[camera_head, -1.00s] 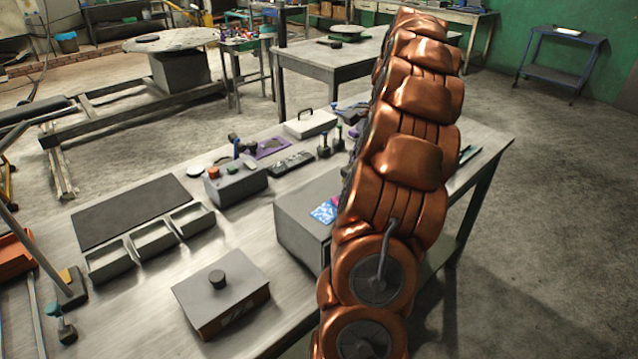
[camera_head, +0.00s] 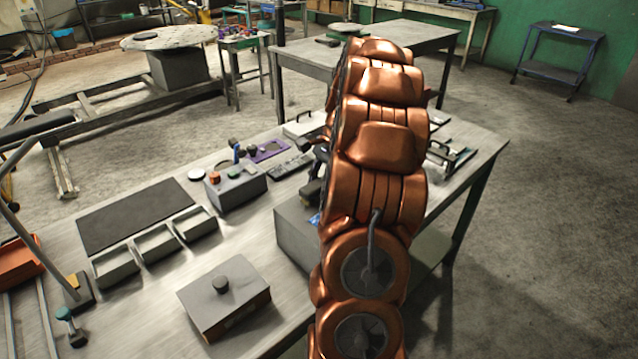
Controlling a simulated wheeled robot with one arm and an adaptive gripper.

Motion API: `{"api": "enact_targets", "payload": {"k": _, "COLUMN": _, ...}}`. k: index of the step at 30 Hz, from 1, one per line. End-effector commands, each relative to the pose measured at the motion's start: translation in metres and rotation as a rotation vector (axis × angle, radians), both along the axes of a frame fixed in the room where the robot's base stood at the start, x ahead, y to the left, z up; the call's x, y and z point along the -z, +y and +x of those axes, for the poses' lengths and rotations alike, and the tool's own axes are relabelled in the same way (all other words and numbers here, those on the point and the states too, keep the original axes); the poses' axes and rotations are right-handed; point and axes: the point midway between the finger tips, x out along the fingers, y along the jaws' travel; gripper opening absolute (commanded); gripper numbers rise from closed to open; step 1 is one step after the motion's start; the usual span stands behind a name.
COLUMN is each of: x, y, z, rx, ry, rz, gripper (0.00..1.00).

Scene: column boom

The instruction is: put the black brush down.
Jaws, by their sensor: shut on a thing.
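My copper-coloured arm fills the middle of the head view and hides most of what lies behind it. I cannot make out my gripper; its fingers do not show clearly. I cannot pick out the black brush for certain. A small dark shape (camera_head: 312,193) shows at the arm's left edge, over the top of a grey box (camera_head: 291,232). I cannot tell whether it is the brush, part of my gripper or something else. The metal-topped table (camera_head: 130,300) carries the grey box.
A dark mat (camera_head: 135,213), grey bins (camera_head: 157,243), a knobbed box (camera_head: 225,298) and a button box (camera_head: 236,188) stand on the table. A purple tray (camera_head: 268,150) and a white case (camera_head: 303,124) lie behind. Bare tabletop shows left of the knobbed box.

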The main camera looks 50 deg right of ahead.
Motion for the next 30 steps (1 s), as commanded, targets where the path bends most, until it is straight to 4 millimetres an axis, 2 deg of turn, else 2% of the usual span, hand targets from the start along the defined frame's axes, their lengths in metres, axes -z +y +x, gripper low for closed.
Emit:
{"api": "enact_targets", "payload": {"k": 18, "x": 0.011, "y": -0.001, "z": 0.000, "rx": 0.000, "ry": -0.002, "rz": -0.002, "gripper": 0.10}}
{"api": "enact_targets", "payload": {"k": 19, "x": 0.011, "y": -0.001, "z": 0.000, "rx": -0.001, "ry": -0.001, "rz": -0.003, "gripper": 0.41}}
{"api": "enact_targets", "payload": {"k": 25, "x": 0.012, "y": -0.001, "z": 0.000, "rx": 0.000, "ry": 0.000, "rz": -0.002, "gripper": 0.62}}
{"api": "enact_targets", "payload": {"k": 30, "x": 0.011, "y": -0.001, "z": 0.000, "rx": 0.000, "ry": -0.001, "rz": -0.003, "gripper": 0.63}}
